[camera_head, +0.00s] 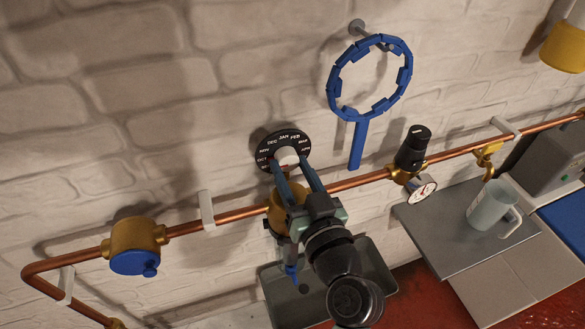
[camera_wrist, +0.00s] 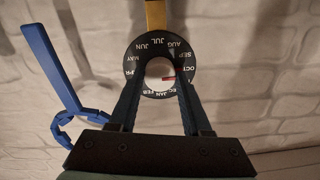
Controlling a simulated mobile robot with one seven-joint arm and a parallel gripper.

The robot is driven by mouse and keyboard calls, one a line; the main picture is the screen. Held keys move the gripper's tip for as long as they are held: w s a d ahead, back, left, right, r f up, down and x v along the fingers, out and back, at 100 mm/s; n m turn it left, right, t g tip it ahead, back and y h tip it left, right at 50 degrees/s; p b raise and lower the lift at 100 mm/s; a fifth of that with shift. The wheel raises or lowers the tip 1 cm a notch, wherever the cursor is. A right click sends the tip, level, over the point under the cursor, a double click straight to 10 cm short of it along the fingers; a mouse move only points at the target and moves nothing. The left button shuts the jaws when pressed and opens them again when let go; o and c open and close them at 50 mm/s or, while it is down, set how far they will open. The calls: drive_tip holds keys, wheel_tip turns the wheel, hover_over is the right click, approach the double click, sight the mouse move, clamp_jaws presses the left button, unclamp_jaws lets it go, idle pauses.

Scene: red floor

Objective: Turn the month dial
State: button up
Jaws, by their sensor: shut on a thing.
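The month dial (camera_head: 296,133) is a black disc with white month names on the brick wall, and it faces the wrist camera (camera_wrist: 150,48). Its pale round centre knob (camera_head: 287,156) sits between my fingertips. My gripper (camera_head: 289,164) is shut on this knob, with one blue finger on each side in the wrist view (camera_wrist: 160,80). A red pointer (camera_wrist: 170,78) on the knob points to the right in the wrist view, towards the OCT side. My fingers hide some month names on the lower part of the dial.
A copper pipe (camera_head: 350,182) with brass fittings runs just below the dial. A blue ring-shaped tool (camera_head: 357,145) hangs on a peg to the right. A black-capped valve (camera_head: 412,148) with a gauge (camera_head: 423,190) and a mug (camera_head: 490,207) are further right.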

clamp_jaws()
drive_tip(key=shift+m, duration=0.3)
drive_tip(key=shift+m, duration=2.6)
drive_tip(key=o, duration=1.1)
unclamp_jaws()
